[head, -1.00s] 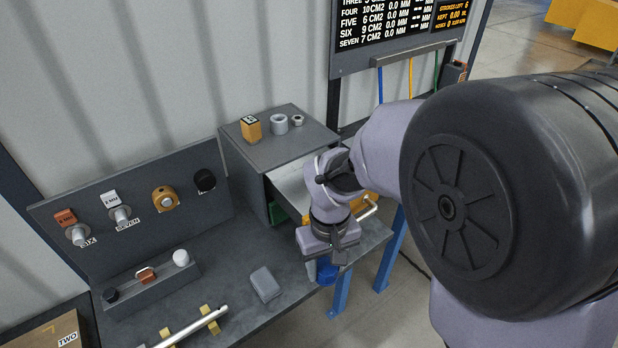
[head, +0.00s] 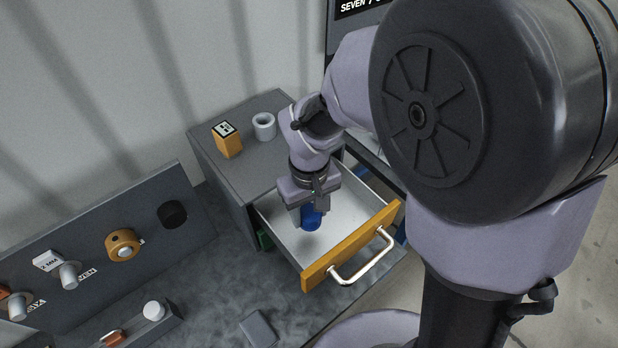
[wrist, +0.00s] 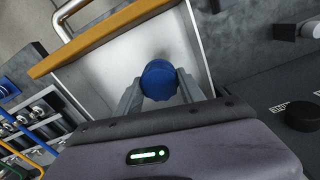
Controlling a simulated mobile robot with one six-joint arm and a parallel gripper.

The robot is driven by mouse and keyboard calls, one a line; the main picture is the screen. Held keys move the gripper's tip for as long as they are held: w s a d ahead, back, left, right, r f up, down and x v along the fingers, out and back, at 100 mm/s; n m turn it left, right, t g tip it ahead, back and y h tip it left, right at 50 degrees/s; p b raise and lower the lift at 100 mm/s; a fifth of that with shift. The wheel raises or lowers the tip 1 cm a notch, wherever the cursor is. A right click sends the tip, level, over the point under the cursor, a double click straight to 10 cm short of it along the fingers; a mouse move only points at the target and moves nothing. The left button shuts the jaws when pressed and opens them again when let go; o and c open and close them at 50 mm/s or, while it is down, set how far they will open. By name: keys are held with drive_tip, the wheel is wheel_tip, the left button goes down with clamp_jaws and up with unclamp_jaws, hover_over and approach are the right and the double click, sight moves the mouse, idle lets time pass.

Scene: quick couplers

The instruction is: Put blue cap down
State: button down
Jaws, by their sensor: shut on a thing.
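The blue cap (head: 311,217) is held between the fingers of my gripper (head: 309,215), over the inside of the open drawer (head: 279,213). In the wrist view the blue cap (wrist: 160,79) sits between my two fingertips (wrist: 158,88), with the white drawer floor (wrist: 108,73) behind it. I cannot tell whether the cap touches the drawer floor. The drawer has an orange front (head: 318,272) with a metal handle (head: 363,262) and looks otherwise empty.
An orange box (head: 228,142) and a grey ring (head: 264,126) stand on the cabinet top (head: 206,131). A sloped panel at left carries an orange ring (head: 122,246) and a black cap (head: 172,214). A grey block (head: 258,329) lies on the bench.

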sight(309, 212)
wheel_tip(309, 212, down, 7)
drive_tip(key=shift+s+r+b, duration=0.1)
drive_tip(key=shift+s+b, duration=0.05)
drive_tip(key=shift+b, duration=0.9)
drive_tip(key=c, duration=0.7)
unclamp_jaws()
wheel_tip(309, 212, up, 12)
drive_tip(key=p, duration=0.4)
drive_tip(key=shift+p, duration=0.3)
drive_tip(key=shift+m+t+y, duration=0.3)
drive_tip(key=shift+m+t, duration=0.2)
drive_tip(key=shift+m, duration=0.4)
drive_tip(key=r, duration=0.1)
drive_tip(key=d+r, duration=0.1)
drive_tip(key=r, duration=0.1)
drive_tip(key=s+r, duration=0.1)
drive_tip(key=shift+d+r, duration=0.3)
drive_tip(key=shift+d, duration=0.05)
drive_tip(key=s+d+r+m+t+y, duration=0.1)
drive_tip(key=s+d+r+m+t, duration=0.3)
drive_tip(key=s+r+m, duration=0.3)
drive_tip(key=s+d+r, duration=0.1)
drive_tip(key=s+r, duration=0.1)
drive_tip(key=s, duration=0.1)
drive_tip(key=shift+s+t, duration=0.15)
drive_tip(key=shift+t, duration=0.25)
